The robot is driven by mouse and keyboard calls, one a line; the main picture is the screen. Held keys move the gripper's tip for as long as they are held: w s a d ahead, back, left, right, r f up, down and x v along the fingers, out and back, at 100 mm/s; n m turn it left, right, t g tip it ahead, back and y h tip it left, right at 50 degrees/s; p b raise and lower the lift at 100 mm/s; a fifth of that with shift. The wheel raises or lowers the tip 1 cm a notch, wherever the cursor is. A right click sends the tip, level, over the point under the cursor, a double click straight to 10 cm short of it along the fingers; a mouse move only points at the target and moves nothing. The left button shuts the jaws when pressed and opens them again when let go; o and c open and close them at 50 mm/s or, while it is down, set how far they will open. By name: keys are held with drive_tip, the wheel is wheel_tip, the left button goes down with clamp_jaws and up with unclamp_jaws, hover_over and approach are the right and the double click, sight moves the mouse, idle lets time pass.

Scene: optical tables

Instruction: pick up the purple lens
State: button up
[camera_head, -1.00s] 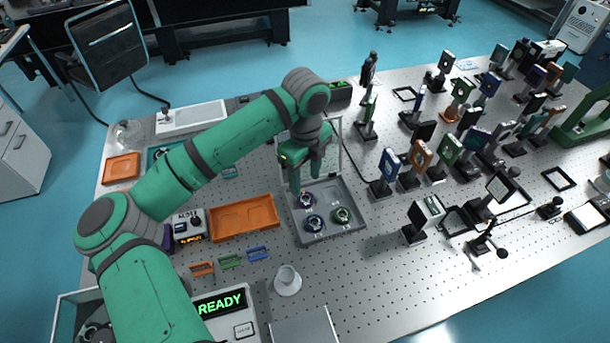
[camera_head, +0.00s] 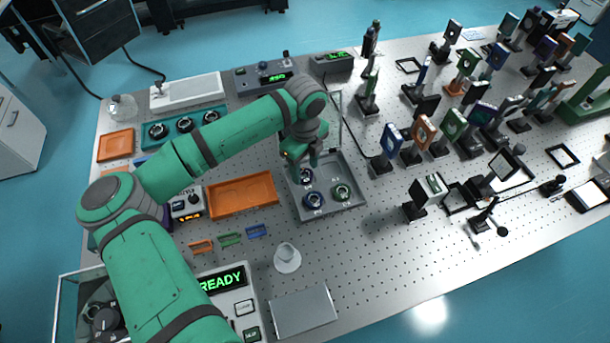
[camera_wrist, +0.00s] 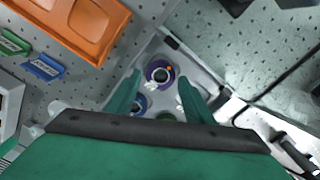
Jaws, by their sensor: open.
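The purple lens (camera_head: 306,177) lies in the grey tray (camera_head: 357,203), near the tray's back left. In the wrist view the purple lens (camera_wrist: 159,73) is a round purple ring with a pale centre. My gripper (camera_wrist: 159,80) is open, and its two green fingers appear on either side of that ring. In the head view my gripper (camera_head: 300,168) is over the back left of the tray, partly covering the purple lens. I cannot tell whether the fingers touch it. A blue lens (camera_head: 313,200) and a green lens (camera_head: 342,192) lie in the same tray.
An empty orange tray (camera_head: 242,196) lies left of the grey tray. Several mounted optics, including a blue one (camera_head: 390,140), stand to the right. A teal rack (camera_head: 205,115) with black-rimmed lenses is behind my arm.

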drive_tip(key=shift+f, duration=0.95)
drive_tip(key=c, duration=0.8)
drive_tip(key=shift+r, duration=0.1)
